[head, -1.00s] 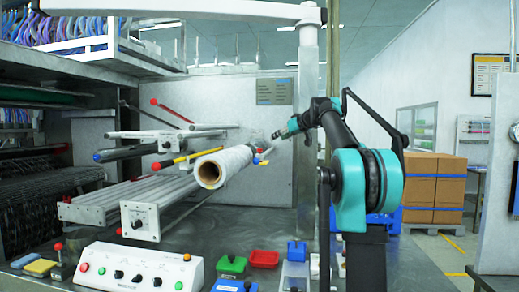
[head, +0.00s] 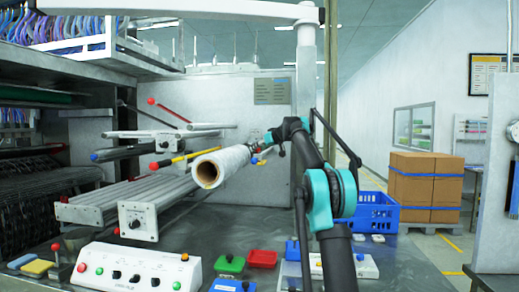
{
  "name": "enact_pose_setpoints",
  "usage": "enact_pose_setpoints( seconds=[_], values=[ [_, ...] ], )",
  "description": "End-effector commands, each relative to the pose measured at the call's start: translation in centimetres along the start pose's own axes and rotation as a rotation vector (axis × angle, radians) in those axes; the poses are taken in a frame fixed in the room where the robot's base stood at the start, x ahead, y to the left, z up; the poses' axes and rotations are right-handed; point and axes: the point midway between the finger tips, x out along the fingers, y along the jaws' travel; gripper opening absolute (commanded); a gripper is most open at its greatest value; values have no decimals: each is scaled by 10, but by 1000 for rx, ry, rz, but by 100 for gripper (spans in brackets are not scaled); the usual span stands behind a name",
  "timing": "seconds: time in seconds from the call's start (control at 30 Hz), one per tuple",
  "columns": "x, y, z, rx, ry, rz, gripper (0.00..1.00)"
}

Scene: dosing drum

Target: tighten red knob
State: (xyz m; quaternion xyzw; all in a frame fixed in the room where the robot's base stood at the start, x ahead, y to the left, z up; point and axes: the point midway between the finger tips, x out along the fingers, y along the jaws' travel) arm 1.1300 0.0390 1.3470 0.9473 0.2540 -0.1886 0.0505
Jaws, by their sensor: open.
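Several red knobs show in the head view. Another red knob (head: 153,166) ends a yellow handle, and one red tip (head: 151,101) ends a rod higher up. A red ball knob (head: 55,247) tops a short lever at the lower left. I cannot tell which one the task names.
A white control box (head: 138,268) with buttons stands in front. Green (head: 230,264) and red (head: 262,259) trays lie beside it. A blue crate (head: 372,212) stands right of my arm, with cardboard boxes (head: 425,180) behind. The metal rails (head: 130,195) lie below the roll.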

Motion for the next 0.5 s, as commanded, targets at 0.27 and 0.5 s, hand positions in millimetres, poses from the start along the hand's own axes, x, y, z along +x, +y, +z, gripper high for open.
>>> enact_pose_setpoints(
  seconds=[0.27,0.5],
  values=[
    [1,0,0,0,0,0,44],
    [1,0,0,0,0,0,17]
  ],
)
